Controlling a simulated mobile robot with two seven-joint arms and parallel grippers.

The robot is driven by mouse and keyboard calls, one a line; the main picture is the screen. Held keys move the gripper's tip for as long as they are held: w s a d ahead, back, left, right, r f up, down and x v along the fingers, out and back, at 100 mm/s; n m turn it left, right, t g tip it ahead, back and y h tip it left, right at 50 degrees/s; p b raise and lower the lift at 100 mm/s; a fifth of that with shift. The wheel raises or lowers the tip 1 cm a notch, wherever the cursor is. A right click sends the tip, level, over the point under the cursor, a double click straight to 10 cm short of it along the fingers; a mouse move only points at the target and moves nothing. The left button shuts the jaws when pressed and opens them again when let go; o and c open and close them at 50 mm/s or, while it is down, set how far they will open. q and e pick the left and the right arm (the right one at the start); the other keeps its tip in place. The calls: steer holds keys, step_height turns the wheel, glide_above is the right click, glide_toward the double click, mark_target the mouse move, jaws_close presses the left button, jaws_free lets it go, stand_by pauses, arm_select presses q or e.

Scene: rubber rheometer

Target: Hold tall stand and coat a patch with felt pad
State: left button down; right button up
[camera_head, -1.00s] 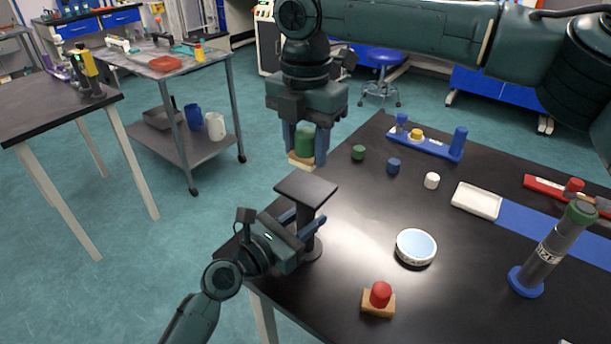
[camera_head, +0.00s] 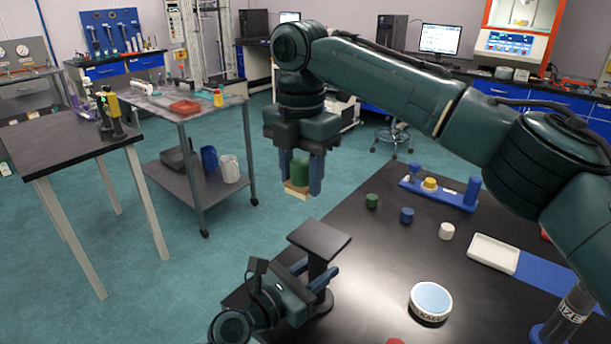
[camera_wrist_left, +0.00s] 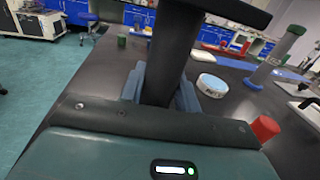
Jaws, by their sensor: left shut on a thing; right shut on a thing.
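The tall stand (camera_head: 322,268) is black, with a flat square top (camera_head: 319,239) and a round base, upright at the table's near left corner. My left gripper (camera_head: 318,280) is shut around its post; the wrist view shows the fingers on both sides of the dark post (camera_wrist_left: 172,55). My right gripper (camera_head: 301,178) points down, shut on the felt pad's green handle (camera_head: 300,170). The felt pad's tan underside (camera_head: 296,191) hangs in the air, apart from the stand top, above and slightly left of it in the picture.
A round white dish (camera_head: 430,301) with a pale blue inside stands right of the stand. Small green (camera_head: 372,201), blue (camera_head: 407,215) and white (camera_head: 446,231) cylinders, a white tray (camera_head: 493,252) and a blue rack (camera_head: 440,194) lie farther back. A grey tube (camera_head: 568,318) is at the right.

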mark_target(300, 227)
steer(key=shift+d+f, duration=0.15)
steer(key=shift+f, duration=3.8)
steer(key=shift+s+d, duration=0.75)
steer(key=shift+d, duration=0.25)
steer(key=shift+s+d, duration=0.75)
steer(key=shift+d, duration=0.25)
steer(key=shift+s+d, duration=0.75)
steer(key=shift+d, duration=0.25)
steer(key=shift+c, duration=0.4)
steer(key=shift+w+a+f, duration=0.1)
steer(key=shift+w+a, duration=0.05)
steer(key=shift+a, duration=0.1)
steer(key=shift+w+a, duration=0.7)
steer(key=shift+a, duration=0.3)
steer(key=shift+w+a, duration=0.75)
steer(key=shift+a, duration=0.25)
steer(key=shift+w+a, duration=0.7)
steer(key=shift+a, duration=0.3)
steer(key=shift+d+r, duration=0.1)
steer(key=shift+r, duration=4.2)
arm_select(q)
steer(key=c, duration=0.9)
jaws_free()
steer(key=shift+c, duration=0.2)
